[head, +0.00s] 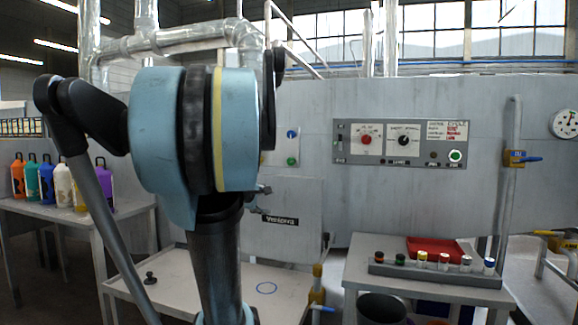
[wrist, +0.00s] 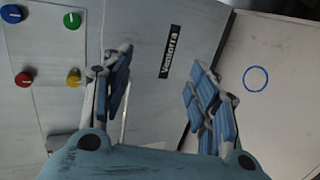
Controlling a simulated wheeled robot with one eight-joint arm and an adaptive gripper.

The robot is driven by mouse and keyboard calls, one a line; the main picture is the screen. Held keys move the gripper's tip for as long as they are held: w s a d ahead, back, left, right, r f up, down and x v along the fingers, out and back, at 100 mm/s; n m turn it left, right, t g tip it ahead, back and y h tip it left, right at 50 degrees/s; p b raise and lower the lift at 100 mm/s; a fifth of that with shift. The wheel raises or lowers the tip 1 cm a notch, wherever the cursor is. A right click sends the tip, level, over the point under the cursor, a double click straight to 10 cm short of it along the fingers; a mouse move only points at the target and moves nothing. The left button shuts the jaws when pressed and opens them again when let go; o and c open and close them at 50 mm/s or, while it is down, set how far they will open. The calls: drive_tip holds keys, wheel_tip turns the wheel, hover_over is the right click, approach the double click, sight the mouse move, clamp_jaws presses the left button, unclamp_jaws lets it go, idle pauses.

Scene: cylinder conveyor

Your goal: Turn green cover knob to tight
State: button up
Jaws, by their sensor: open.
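The green knob (wrist: 71,20) is a round knob with a pale pointer line, on a light panel at the upper left of the wrist view. It also shows on the wall panel in the head view (head: 292,161), just right of my arm and below a blue knob. My gripper (wrist: 158,68) is open, with empty space between its fingers. It is apart from the green knob, which lies up and left of the fingers in the wrist view. In the head view my arm hides most of the gripper. I cannot read labels around the knob.
Blue (wrist: 11,12), red (wrist: 23,78) and yellow (wrist: 73,77) knobs share the panel. A "Ventorra" plate (wrist: 170,50) is beside it. A pale table (head: 205,285) with a blue ring stands below. A control box (head: 400,144) and bottle rack (head: 435,273) are to the right.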

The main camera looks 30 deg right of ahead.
sight(290, 162)
drive_tip(key=w+d+r+n+t+h, duration=0.3)
drive_tip(key=w+d+r+n+t, duration=0.1)
drive_tip(key=w+d+r+n, duration=0.65)
drive_tip(key=x, duration=1.7)
drive_tip(key=shift+s+d+f, duration=0.2)
drive_tip(key=shift+d+f, duration=0.1)
drive_tip(key=shift+d, duration=0.05)
drive_tip(key=shift+m, duration=0.25)
drive_tip(key=c, duration=1.1)
